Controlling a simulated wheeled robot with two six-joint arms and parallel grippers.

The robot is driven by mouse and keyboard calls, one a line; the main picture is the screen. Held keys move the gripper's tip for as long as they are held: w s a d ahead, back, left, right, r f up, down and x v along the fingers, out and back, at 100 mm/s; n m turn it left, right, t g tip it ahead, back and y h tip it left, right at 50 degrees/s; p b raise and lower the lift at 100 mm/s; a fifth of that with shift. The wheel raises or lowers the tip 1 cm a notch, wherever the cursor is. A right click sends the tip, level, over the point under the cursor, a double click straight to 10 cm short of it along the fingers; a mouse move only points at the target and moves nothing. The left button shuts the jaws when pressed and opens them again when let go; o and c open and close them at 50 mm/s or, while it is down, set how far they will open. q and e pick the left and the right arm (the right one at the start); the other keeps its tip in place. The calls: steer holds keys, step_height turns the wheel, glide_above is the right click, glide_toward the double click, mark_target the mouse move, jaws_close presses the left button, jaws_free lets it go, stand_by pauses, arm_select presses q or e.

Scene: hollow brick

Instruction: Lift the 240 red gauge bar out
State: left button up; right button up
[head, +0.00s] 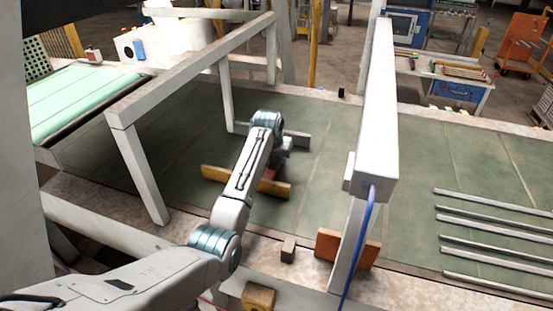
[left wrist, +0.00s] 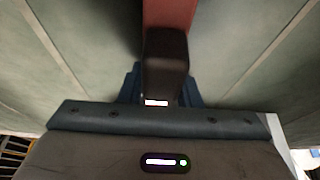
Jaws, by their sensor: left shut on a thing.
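The red gauge bar (left wrist: 170,14) shows in the left wrist view as a flat red strip running from my gripper to the top edge. In the head view only a small reddish part (head: 274,173) shows beside my forearm. My left gripper (left wrist: 166,85) is shut on the red bar; its dark finger covers the near end. In the head view the left gripper (head: 281,148) is partly hidden behind my own wrist, between a yellow board and a grey bar. Whether the bar touches the floor cannot be told. My right gripper is not in view.
The yellow board (head: 220,175) and the grey bar (head: 297,138) stand on the green floor near the gripper. White frame beams (head: 190,68) and a tall white post (head: 376,95) flank the arm. An orange block (head: 328,244) stands in front. Several grey rails (head: 490,223) lie right.

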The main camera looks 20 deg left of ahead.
arm_select(q)
steer(key=shift+r, duration=4.25)
steer(key=shift+f, duration=0.1)
